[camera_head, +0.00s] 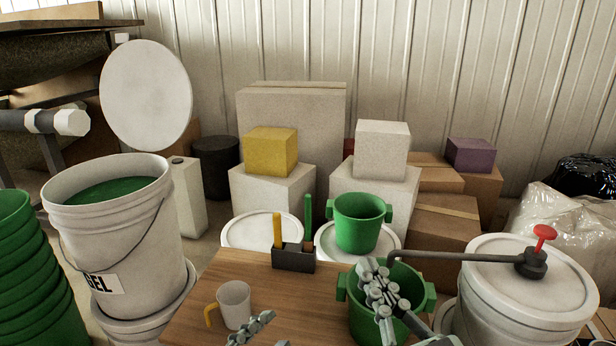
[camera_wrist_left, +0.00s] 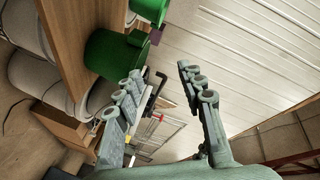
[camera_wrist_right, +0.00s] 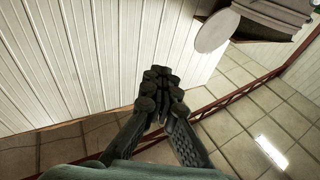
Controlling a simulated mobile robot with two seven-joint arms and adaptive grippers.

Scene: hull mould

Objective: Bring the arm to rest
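My right gripper (camera_head: 375,277) shows at the lower middle of the head view, in front of a green two-handled bucket (camera_head: 358,322) at the table's right edge. In the right wrist view its fingers (camera_wrist_right: 160,78) are together with nothing visible between them. My left gripper (camera_head: 262,320) only partly shows at the bottom edge of the head view, below a mug. In the left wrist view its fingers (camera_wrist_left: 160,74) stand apart and empty. That view also shows the green bucket (camera_wrist_left: 108,58) left of the fingers.
The wooden table (camera_head: 205,275) holds a white mug (camera_head: 234,303) with a yellow handle and a dark holder (camera_head: 293,257) with yellow and green upright tools. A pail of green stuff (camera_head: 110,220) stands left. A lidded tub (camera_head: 530,285) with a red-topped pump stands right.

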